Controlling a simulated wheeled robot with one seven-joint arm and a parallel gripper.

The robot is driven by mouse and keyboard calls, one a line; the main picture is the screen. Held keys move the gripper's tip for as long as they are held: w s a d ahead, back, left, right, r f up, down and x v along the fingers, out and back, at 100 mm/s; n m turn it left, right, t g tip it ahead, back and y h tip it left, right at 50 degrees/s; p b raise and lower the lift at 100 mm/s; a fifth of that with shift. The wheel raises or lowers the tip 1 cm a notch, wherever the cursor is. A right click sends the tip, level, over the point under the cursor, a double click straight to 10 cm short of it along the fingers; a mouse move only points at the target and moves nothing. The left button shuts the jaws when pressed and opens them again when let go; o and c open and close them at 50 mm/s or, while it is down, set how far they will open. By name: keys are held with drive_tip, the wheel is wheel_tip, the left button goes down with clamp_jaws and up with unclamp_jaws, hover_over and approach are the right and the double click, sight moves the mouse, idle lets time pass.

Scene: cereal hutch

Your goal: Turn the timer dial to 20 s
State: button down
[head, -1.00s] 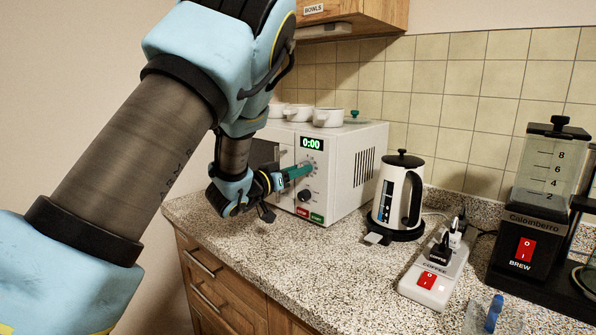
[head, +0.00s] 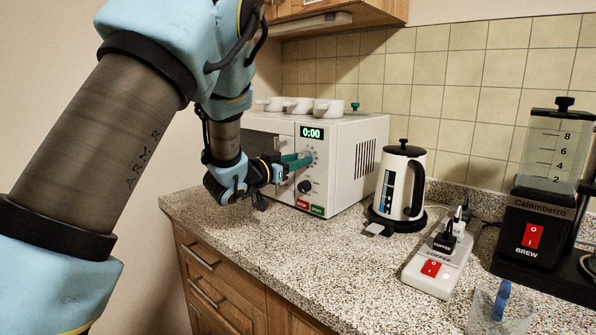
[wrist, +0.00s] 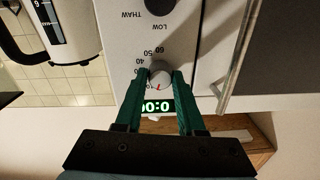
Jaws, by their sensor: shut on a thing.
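The timer dial (wrist: 159,76) is a small light knob with a red mark, on the front panel of a white microwave (head: 345,150). In the wrist view, which shows the panel upside down, the red mark points toward the display. My gripper (wrist: 160,78) is shut on the dial, its green fingers on either side. In the head view my gripper (head: 299,163) reaches the panel from the left and mostly hides the dial. The green display (head: 312,133) reads 0:00. The printed scale is partly covered by the fingers.
A dark lower knob (head: 305,186), a red stop button (head: 302,204) and a green start button (head: 317,210) sit below. A white kettle (head: 398,185) stands right of the microwave. White bowls (head: 328,108) are on top.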

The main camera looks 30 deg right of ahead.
drive_tip(key=m+b, duration=0.8)
drive_tip(key=b, duration=0.2)
drive_tip(key=shift+f+m+b, duration=0.1)
drive_tip(key=shift+m+b, duration=0.2)
drive_tip(key=c, duration=0.5)
unclamp_jaws()
drive_tip(key=b+v, duration=0.2)
drive_tip(key=v, duration=0.8)
drive_tip(key=shift+a, duration=0.45)
drive_tip(key=shift+w, duration=0.15)
